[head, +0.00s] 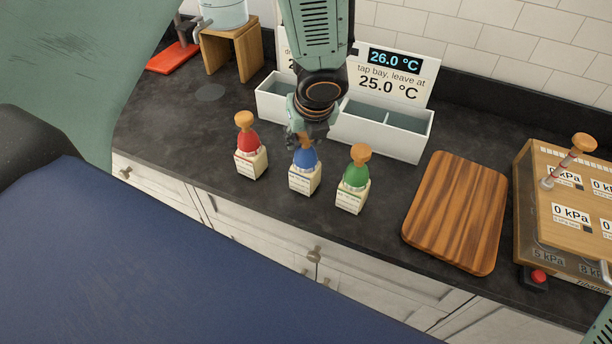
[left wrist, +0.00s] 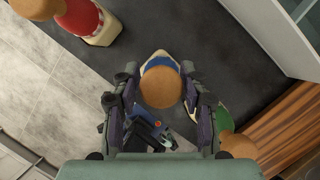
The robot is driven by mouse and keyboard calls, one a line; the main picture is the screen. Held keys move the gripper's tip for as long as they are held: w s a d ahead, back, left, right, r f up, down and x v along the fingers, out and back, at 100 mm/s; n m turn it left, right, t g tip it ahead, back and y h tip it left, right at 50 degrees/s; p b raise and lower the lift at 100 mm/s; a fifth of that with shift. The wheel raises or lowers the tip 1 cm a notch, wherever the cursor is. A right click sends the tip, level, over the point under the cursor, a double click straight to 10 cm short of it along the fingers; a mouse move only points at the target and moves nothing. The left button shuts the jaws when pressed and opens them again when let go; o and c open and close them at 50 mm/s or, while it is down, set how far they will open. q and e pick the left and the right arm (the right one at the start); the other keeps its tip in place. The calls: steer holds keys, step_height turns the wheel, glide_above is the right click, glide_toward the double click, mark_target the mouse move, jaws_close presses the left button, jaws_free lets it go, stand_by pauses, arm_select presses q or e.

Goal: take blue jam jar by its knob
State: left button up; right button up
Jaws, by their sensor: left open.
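The blue jam jar (head: 304,174) stands upright on the dark counter, between a red jar (head: 250,150) and a green jar (head: 353,182). Its wooden knob is mostly hidden by my left gripper (head: 308,137) in the head view. In the left wrist view the round knob (left wrist: 161,87) sits between the two open fingers of my left gripper (left wrist: 160,95), with blue and cream jar parts (left wrist: 157,61) showing behind it. I cannot tell whether the fingers touch the knob. My right gripper is not in view.
A striped wooden board (head: 456,212) lies to the right, then a wooden panel with kPa labels (head: 570,205). The counter's front edge runs close to the jars.

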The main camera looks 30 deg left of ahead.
arm_select(q)
steer(key=x, duration=0.2)
steer(key=shift+w+a+f+b, duration=0.15)
steer(key=shift+f+b, duration=0.1)
steer(key=shift+b, duration=0.15)
steer(key=shift+w+a+f, duration=0.15)
steer(key=shift+w+f, duration=0.05)
steer(key=shift+s+r, duration=0.15)
steer(key=shift+c, duration=0.4)
steer(key=shift+s+d+r, duration=0.15)
steer(key=shift+d, duration=0.05)
steer(key=shift+c, duration=1.4)
steer(key=shift+a, duration=0.1)
jaws_close()
